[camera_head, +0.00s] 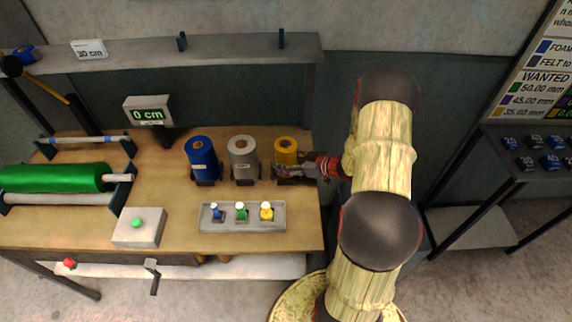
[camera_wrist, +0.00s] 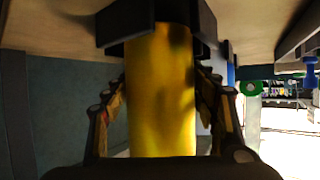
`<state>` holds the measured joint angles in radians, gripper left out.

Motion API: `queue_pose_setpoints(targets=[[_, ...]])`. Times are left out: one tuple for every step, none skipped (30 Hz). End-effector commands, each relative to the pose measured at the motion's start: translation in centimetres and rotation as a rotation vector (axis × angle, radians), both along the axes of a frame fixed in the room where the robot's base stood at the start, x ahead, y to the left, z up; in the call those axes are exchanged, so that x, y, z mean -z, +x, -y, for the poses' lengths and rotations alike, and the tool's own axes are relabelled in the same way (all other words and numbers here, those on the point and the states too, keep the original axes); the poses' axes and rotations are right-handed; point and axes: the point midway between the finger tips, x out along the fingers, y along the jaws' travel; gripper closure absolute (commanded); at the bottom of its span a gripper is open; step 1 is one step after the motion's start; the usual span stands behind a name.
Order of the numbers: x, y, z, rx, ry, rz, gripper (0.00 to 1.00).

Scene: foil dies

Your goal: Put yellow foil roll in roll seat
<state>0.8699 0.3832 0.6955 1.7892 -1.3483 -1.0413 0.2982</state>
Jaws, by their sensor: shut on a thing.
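The yellow foil roll (camera_head: 286,147) stands upright at the right end of a row of rolls on the wooden bench. My gripper (camera_head: 297,169) reaches it from the right, low on its side. In the wrist view the yellow roll (camera_wrist: 160,110) fills the space between the two fingers of my gripper (camera_wrist: 162,85), which are shut on it. Its end meets a dark holder (camera_wrist: 118,22) there. Whether the roll is lifted from that holder cannot be told. No part is labelled as the roll seat; the machine at the left has a pale rod (camera_head: 85,139) between dark brackets.
A blue roll (camera_head: 201,155) and a grey roll (camera_head: 243,155) stand left of the yellow one. A grey tray (camera_head: 227,226) with small coloured pieces lies in front. A green roll (camera_head: 55,178) lies across the left machine. A display (camera_head: 148,113) reads 0 cm.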

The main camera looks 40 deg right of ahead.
Motion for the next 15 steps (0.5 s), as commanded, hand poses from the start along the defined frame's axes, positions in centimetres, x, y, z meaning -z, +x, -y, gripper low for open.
queue_pose_setpoints(targets=[[0.82, 0.05, 0.01, 0.0, 0.001, 0.001, 0.83], [1.06, 0.06, 0.02, 0.001, 0.001, 0.002, 0.83], [1.23, 0.08, 0.03, 0.001, 0.0, 0.002, 0.83], [1.25, 0.08, 0.04, 0.001, 0.0, 0.002, 0.83], [1.22, 0.09, 0.05, 0.0, -0.001, 0.002, 0.83], [1.15, 0.09, 0.05, 0.001, -0.001, 0.002, 0.83], [1.13, 0.09, 0.05, 0.001, -0.001, 0.002, 0.83], [1.12, 0.08, 0.05, 0.001, -0.001, 0.002, 0.83], [1.12, 0.08, 0.04, 0.001, -0.001, 0.002, 0.83], [1.13, 0.08, 0.05, 0.0, -0.001, 0.002, 0.83], [1.17, 0.07, 0.04, 0.0, -0.001, 0.002, 0.83], [1.28, 0.07, 0.03, 0.0, -0.001, 0.002, 0.83], [1.38, 0.07, 0.03, 0.001, 0.0, 0.002, 0.83], [1.48, 0.06, 0.03, 0.001, 0.0, 0.002, 0.83], [1.53, 0.01, -0.01, 0.001, 0.0, 0.0, 0.4]])
